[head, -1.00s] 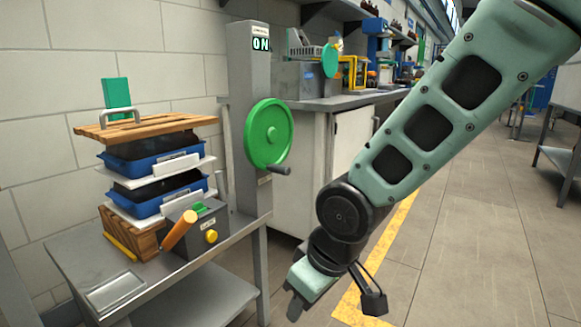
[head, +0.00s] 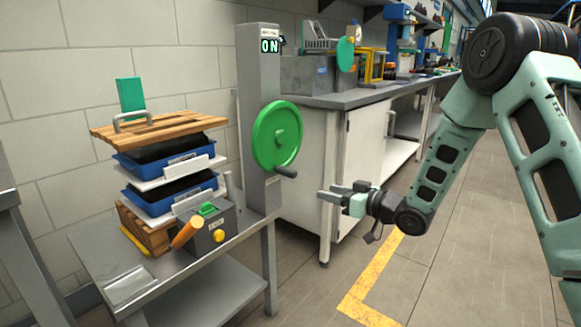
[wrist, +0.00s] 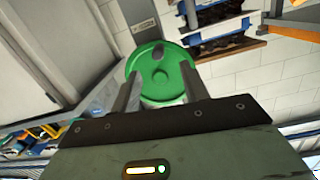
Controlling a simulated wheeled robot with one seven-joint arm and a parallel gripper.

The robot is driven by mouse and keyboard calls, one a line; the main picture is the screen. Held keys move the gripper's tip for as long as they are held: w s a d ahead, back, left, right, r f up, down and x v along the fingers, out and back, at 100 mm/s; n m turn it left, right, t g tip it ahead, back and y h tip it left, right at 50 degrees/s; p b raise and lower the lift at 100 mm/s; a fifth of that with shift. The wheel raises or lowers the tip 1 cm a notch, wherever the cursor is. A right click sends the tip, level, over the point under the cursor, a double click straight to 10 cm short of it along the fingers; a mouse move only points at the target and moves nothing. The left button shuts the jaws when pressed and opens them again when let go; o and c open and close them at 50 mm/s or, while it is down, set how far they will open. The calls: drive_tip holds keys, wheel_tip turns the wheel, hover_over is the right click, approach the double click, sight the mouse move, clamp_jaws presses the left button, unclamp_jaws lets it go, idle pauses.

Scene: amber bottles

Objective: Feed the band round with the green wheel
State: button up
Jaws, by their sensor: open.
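The green wheel (head: 270,135) is mounted upright on a grey metal post (head: 259,90). Its dark crank handle (head: 286,172) sticks out at the lower right of the rim. A small display (head: 269,46) at the top of the post reads "ON". My gripper (head: 324,193) is open and empty, to the right of the handle and a little lower, pointing left and apart from it. In the wrist view the wheel (wrist: 162,88) shows between and beyond the two fingers, with the handle (wrist: 158,53) near its top there. I cannot make out a band for certain.
A metal bench (head: 130,288) left of the post carries stacked blue trays (head: 165,160) under a wooden board (head: 158,130), and a grey box (head: 212,232) with an orange lever. A white cabinet (head: 318,180) stands behind my gripper. Floor in front is clear.

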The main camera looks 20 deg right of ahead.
sight(290, 173)
drive_tip(key=shift+t+y, duration=0.4)
drive_tip(key=shift+y, duration=0.1)
drive_tip(key=x, duration=0.5)
drive_tip(key=b+x, duration=0.1)
drive_tip(key=x, duration=0.4)
drive_tip(key=w+d+b+x, duration=0.1)
drive_tip(key=x, duration=0.5)
drive_tip(key=shift+d+r, duration=0.15)
drive_tip(key=shift+r, duration=0.1)
clamp_jaws()
